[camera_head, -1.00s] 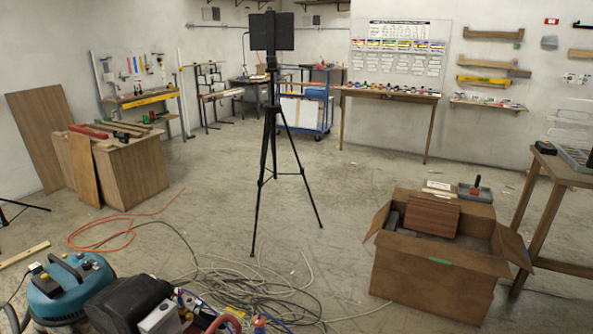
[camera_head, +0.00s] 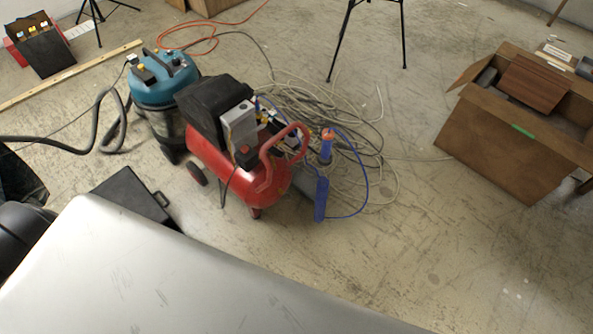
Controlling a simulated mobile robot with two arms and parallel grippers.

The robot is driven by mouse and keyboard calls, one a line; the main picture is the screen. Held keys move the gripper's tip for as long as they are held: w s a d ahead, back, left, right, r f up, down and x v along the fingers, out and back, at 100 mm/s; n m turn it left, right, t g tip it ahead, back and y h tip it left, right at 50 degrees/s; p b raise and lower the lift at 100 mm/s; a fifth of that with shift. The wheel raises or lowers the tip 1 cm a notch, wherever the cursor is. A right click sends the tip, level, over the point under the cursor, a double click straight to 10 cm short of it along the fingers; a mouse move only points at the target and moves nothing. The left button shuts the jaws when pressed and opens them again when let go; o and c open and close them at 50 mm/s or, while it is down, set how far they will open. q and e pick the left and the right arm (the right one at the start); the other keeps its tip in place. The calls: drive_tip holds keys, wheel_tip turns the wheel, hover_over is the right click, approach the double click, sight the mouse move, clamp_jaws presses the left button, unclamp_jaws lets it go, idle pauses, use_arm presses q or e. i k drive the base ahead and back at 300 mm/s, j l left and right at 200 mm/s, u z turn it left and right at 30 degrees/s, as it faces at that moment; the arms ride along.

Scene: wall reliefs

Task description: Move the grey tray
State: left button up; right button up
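No whole grey tray shows in the head view now. A small grey piece (camera_head: 585,68) is cut off by the right edge, behind the open cardboard box (camera_head: 505,150). It lies where a grey tray with an orange-handled tool showed before, but too little is visible to be sure. Neither of my grippers is in view.
A scratched grey metal surface (camera_head: 170,285) fills the bottom left; I cannot tell what it belongs to. A red compressor (camera_head: 225,160), blue vacuum (camera_head: 163,80), black case (camera_head: 130,193) and loose cables (camera_head: 380,150) lie beyond. Floor at lower right is clear.

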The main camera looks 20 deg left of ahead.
sight(303, 182)
drive_tip(key=z, duration=0.5)
drive_tip(key=i+z, duration=0.1)
drive_tip(key=z, duration=0.85)
drive_tip(key=i+z, duration=0.1)
drive_tip(key=z, duration=0.85)
drive_tip(key=i+j+z, duration=0.1)
drive_tip(key=z, duration=0.4)
drive_tip(key=i+j+z, duration=0.1)
drive_tip(key=j+z, duration=0.15)
drive_tip(key=z, duration=0.2)
drive_tip(key=j+z, duration=0.85)
drive_tip(key=j, duration=1.35)
drive_tip(key=j+u, duration=0.4)
drive_tip(key=j, duration=0.2)
drive_tip(key=i+j+u, duration=0.1)
drive_tip(key=j+u, duration=0.35)
drive_tip(key=j, duration=0.15)
drive_tip(key=u, duration=0.55)
drive_tip(key=j+u, duration=0.15)
drive_tip(key=u, duration=1)
drive_tip(key=i+u, duration=0.1)
drive_tip(key=u, duration=1)
drive_tip(key=i+u, duration=0.1)
drive_tip(key=u, duration=0.45)
drive_tip(key=i+u, duration=0.1)
drive_tip(key=u, duration=1.05)
